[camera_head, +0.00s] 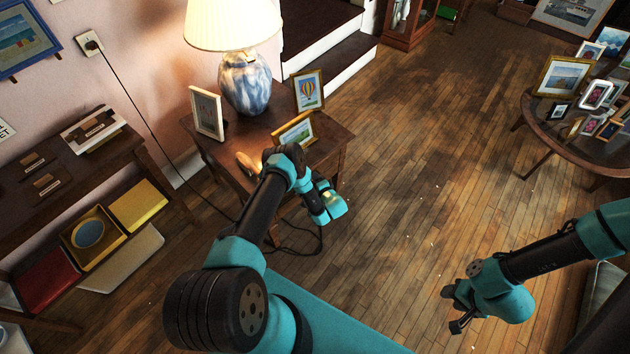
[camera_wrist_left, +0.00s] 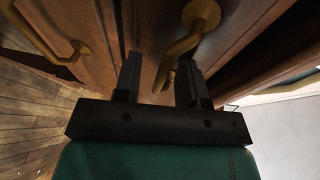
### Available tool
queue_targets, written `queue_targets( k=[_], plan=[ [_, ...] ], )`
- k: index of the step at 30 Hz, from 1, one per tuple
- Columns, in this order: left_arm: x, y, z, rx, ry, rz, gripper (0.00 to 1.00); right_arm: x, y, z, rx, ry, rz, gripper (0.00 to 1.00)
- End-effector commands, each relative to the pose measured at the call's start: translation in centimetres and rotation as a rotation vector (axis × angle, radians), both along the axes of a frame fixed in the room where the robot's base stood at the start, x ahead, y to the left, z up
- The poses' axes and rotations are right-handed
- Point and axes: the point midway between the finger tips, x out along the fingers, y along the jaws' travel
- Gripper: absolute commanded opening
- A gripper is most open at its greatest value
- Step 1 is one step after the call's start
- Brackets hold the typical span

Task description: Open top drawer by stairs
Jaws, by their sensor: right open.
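The wooden side table (camera_head: 225,165) with the lamp stands beside the stairs (camera_head: 335,60). Its drawer front is largely hidden in the head view by its top and my left arm. My left gripper (camera_head: 324,204) is by the table's near right side. In the left wrist view, my left gripper (camera_wrist_left: 160,80) has its fingers apart, close to a wooden front. A curved brass handle (camera_wrist_left: 182,48) reaches down between the fingers; contact cannot be told. A second brass handle (camera_wrist_left: 42,38) is at the upper left. My right gripper (camera_head: 455,308) is open and empty above the floor.
On the table are a lamp (camera_head: 245,82), small picture frames (camera_head: 307,90) and a wooden object (camera_head: 248,162). A low shelf unit (camera_head: 60,195) stands left. A round table (camera_head: 565,135) with several frames is at right. The floor (camera_head: 430,160) between is clear; a cord (camera_head: 135,110) hangs down the wall.

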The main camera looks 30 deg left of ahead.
Motion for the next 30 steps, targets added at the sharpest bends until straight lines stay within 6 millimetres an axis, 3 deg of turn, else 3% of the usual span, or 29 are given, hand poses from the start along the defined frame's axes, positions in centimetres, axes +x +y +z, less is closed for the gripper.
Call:
queue_targets(
  k=[13, 30],
  plan=[
    [-0.02, -0.03, 0.00, 0.000, 0.000, 0.000, 0.00, 0.00, 0.00, 0.00, 0.000, 0.000, 0.000, 0.43],
    [-0.14, -0.57, 0.00, 0.000, 0.000, -0.001, 0.00, 0.00, 0.00, 0.00, 0.000, 0.000, 0.000, 0.43]
  ],
)
